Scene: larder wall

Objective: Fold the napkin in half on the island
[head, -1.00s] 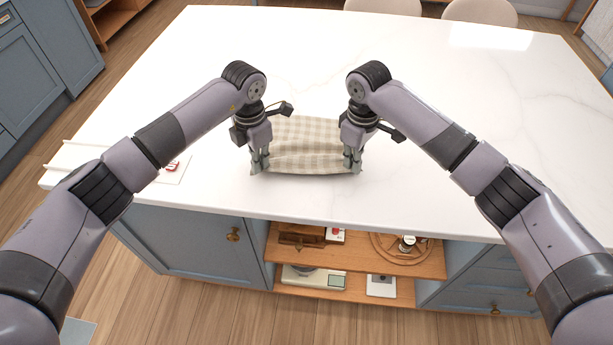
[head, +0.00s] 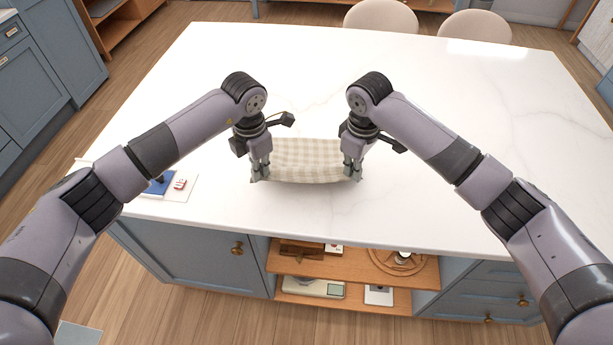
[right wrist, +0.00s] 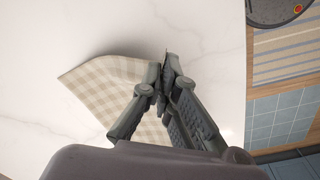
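The beige checked napkin (head: 306,158) is on the white island (head: 450,185), near its front side. My left gripper (head: 260,174) is shut on its near left corner. My right gripper (head: 352,174) is shut on its near right corner. The near edge hangs between the two grippers and sags slightly, seemingly raised off the top. The far part of the napkin lies on the island. In the right wrist view the fingers (right wrist: 165,82) are closed at the napkin's edge, and part of the checked cloth (right wrist: 110,80) spreads to the left.
A white board or card with blue and red items (head: 181,184) lies at the island's left end, partly behind my left arm. Open wooden shelves (head: 355,265) are below the front edge. Two pale chairs (head: 381,17) stand beyond the far side. The top around the napkin is clear.

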